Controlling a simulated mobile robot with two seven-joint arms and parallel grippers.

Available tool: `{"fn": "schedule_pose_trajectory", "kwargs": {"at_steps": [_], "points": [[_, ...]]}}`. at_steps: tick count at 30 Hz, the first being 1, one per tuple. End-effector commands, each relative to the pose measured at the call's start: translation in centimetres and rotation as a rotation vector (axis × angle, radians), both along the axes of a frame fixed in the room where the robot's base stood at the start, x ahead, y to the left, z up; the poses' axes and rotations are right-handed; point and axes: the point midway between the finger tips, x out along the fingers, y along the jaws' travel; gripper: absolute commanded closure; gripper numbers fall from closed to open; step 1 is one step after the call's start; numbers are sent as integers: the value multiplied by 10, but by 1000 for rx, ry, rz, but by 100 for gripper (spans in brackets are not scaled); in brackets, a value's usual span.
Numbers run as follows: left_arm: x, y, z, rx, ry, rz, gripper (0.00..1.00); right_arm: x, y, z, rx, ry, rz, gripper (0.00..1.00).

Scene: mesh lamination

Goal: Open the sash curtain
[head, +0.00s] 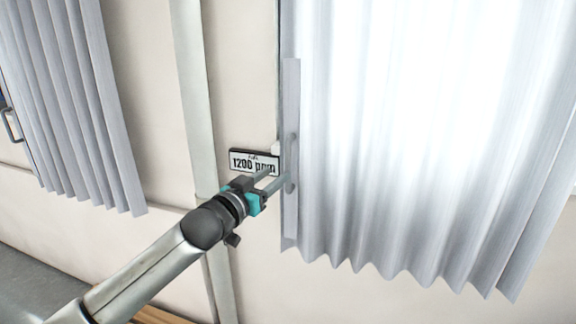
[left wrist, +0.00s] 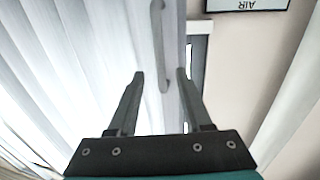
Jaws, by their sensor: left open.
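The sash curtain (head: 400,150) is pale grey, pleated and backlit, and hangs across the window. Its left edge has a flat vertical strip (head: 290,90) with a slim grey bar handle (head: 291,150). My left gripper (head: 279,176) is open at the lower part of this handle. In the left wrist view the handle (left wrist: 158,45) shows ahead, lined up with the gap between the two open fingers (left wrist: 160,75). The curtain (left wrist: 75,60) fills the left side there. Whether a finger touches the handle I cannot tell. My right gripper is not in view.
A sign reading "1200 ppm" (head: 254,162) is on the wall behind my gripper. A second grey curtain (head: 75,100) hangs at the far left. A vertical pale post (head: 195,90) runs down the wall between the curtains. Bare wall lies below the sash curtain.

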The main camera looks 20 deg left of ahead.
Motion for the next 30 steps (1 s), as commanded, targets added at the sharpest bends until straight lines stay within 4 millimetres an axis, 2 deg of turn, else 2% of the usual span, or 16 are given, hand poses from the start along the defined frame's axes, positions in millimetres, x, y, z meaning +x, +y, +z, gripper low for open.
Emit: {"fn": "schedule_pose_trajectory", "kwargs": {"at_steps": [6,15,21,30], "points": [[30,-7,1,-1,-2,1,50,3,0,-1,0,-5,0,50],[61,-14,0,-1,-1,0,50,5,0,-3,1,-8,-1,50],[71,-17,0,-1,1,0,50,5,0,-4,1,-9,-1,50],[73,-17,0,0,0,0,50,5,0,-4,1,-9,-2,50]]}}
